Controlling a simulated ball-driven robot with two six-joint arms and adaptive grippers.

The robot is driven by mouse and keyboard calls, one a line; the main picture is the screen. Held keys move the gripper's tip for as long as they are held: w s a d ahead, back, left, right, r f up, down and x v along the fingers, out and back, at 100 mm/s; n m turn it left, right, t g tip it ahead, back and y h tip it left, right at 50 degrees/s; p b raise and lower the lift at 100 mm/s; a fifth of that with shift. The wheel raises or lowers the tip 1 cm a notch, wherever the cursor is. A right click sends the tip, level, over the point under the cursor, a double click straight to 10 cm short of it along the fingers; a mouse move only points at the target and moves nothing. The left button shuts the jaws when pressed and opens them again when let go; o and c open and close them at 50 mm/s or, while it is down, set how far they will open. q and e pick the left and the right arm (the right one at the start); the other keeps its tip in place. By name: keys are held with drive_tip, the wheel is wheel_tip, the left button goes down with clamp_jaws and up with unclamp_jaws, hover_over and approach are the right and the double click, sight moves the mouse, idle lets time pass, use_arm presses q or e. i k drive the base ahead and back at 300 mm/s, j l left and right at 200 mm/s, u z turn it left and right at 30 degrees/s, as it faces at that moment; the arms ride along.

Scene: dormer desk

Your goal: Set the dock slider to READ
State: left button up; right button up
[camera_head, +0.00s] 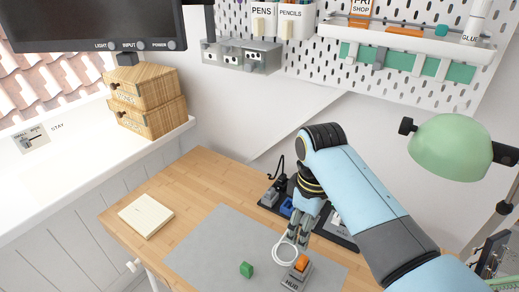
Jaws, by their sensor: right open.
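The dark dock (268,204) lies at the back right of the wooden desk, partly hidden behind my right gripper. A blue part (286,208) shows on it just left of the gripper. The slider itself and any READ label cannot be made out. My right gripper (290,238) reaches down in front of the dock with its fingers open and pointing to the desk. Nothing shows between the fingers, and whether they touch the dock is unclear. My left gripper is not in view.
A notepad (146,216) lies left. A green lamp (450,147) hangs at right.

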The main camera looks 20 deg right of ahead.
sight(336, 219)
drive_tip(key=k, duration=1)
